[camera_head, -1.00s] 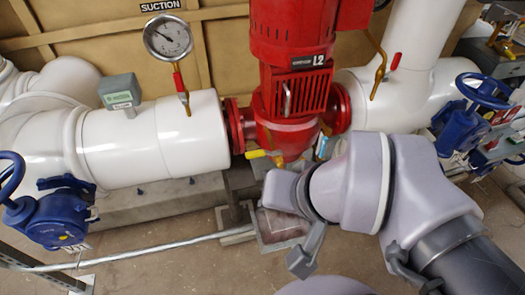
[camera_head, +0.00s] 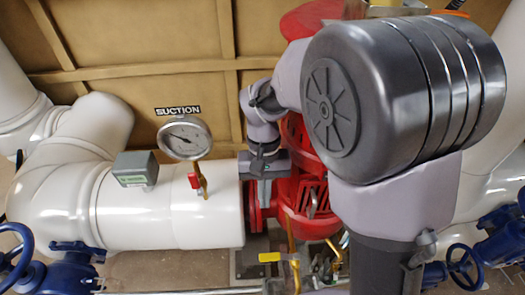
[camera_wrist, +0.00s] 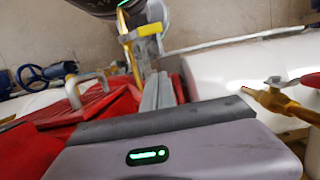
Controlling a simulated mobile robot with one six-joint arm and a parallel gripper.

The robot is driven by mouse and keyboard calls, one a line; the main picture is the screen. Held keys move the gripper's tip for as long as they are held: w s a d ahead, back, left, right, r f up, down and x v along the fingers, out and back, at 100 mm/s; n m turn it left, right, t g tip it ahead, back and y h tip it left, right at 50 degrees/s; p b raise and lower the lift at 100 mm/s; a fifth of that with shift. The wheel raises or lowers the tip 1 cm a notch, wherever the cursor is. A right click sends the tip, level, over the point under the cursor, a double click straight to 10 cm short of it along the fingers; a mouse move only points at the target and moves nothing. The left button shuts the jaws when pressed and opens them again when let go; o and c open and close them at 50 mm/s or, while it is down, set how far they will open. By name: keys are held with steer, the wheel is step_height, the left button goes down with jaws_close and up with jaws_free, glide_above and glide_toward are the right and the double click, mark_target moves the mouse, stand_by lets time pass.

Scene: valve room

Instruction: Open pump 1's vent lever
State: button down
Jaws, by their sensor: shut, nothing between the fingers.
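A small lever with a yellow handle (camera_head: 269,257) shows low beside the red pump (camera_head: 312,205), left of a brass pipe. I cannot read a tag that names it as pump 1's vent lever. It also shows in the wrist view, its yellow handle (camera_wrist: 150,29) lying crosswise beyond my fingertips. My gripper (camera_head: 264,197) is shut and empty, pointing down in front of the pump's left side, above the lever in the picture. In the wrist view my gripper (camera_wrist: 163,76) shows its grey fingers together, apart from the handle.
A pressure gauge (camera_head: 185,138) and a red-handled valve (camera_head: 194,180) stand on the white suction pipe (camera_head: 150,215), left of my gripper. Blue handwheels (camera_head: 14,250) stand at the lower left and right. My arm covers much of the right side.

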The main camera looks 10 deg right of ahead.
mark_target(280, 257)
steer(key=s+f+b, duration=0.5)
steer(key=s+f, duration=0.2)
steer(key=f, duration=0.3)
steer(key=shift+a, duration=0.2)
stand_by(0.3)
steer(key=shift+s+a+r, duration=0.1)
